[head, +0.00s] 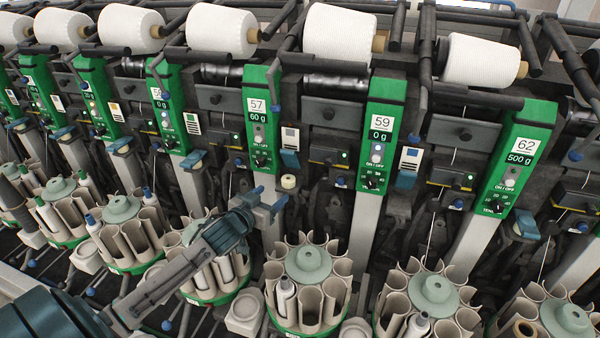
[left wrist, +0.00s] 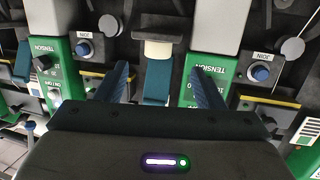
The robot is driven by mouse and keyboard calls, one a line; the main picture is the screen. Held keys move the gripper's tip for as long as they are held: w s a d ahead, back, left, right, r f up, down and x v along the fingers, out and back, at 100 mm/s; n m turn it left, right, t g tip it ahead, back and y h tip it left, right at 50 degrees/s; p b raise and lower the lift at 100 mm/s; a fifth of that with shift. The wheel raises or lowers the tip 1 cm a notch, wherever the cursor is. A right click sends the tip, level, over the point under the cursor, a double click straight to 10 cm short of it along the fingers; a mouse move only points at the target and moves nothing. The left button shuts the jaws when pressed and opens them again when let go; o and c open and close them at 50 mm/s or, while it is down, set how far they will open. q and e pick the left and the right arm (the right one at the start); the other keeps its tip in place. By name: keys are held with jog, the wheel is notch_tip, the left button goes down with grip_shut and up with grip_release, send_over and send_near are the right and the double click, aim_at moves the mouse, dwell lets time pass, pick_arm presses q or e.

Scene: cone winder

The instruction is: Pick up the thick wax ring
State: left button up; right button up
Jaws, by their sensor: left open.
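A thick cream wax ring (head: 288,181) sits in front of the machine, below the green panel marked 57 and just beyond my left gripper. In the left wrist view the wax ring (left wrist: 157,49) shows at the upper middle, at the end of a dark blue piece (left wrist: 157,82). My left gripper (head: 268,199) is open, its two blue fingers pointing toward the machine. In the left wrist view the gripper (left wrist: 158,70) has its fingers apart on either side of the blue piece, with the ring ahead between their lines. I see nothing held. My right gripper is not in view.
Green panels, such as number 59 (head: 381,135), stand close on both sides. White yarn cones (head: 340,33) line the top. Round magazines with tubes, such as this one (head: 306,290), stand below. Small levers and knobs crowd the area around the ring.

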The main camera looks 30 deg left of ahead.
aim_at(285, 183)
pick_arm(q)
jog(key=w+p, duration=0.1)
jog(key=w, duration=0.4)
jog(key=shift+w+a+f, duration=0.1)
jog(key=shift+w, duration=0.15)
jog(key=shift+w+p, duration=0.3)
jog(key=shift+p, duration=0.15)
jog(key=w, duration=0.2)
jog(key=w+f+p, duration=0.1)
jog(key=w, duration=0.1)
jog(key=shift+f, duration=0.15)
jog(key=shift+s, duration=0.1)
jog(key=shift+c, duration=1.2)
jog(key=c, duration=0.8)
